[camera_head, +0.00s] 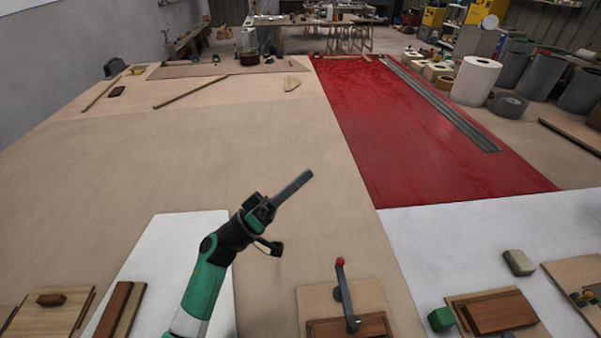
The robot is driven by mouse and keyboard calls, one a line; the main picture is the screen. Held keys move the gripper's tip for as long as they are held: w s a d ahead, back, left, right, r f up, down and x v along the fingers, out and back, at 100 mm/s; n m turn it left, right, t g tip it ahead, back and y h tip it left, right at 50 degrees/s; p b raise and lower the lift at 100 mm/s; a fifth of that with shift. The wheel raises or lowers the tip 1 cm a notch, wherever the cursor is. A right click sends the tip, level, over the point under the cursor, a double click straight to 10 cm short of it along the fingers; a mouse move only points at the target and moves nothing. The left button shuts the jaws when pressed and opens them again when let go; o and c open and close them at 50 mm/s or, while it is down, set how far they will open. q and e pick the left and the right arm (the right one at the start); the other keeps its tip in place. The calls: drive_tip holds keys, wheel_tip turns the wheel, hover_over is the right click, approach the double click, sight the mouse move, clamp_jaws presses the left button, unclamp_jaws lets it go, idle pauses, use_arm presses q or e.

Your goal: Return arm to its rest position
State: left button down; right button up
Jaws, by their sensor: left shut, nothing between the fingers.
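My left arm, green and white, comes up from the lower edge left of centre. My left gripper (306,175) is at its upper end, over the bare tan work surface (190,150), with its grey fingers together and pointing up and right in the picture. Nothing shows held between them. The gripper stands clear of the boards along the near edge. My right arm and right gripper are not in view.
A lever with a red knob (340,262) stands on a board at the near edge. A green block (440,319) and wooden blocks (500,312) lie right of it. The tan middle is clear.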

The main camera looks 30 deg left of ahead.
use_arm(q)
wheel_tip(320, 180, up, 2)
drive_tip(key=shift+s+d+r+t, duration=0.1)
drive_tip(key=shift+t, duration=0.2)
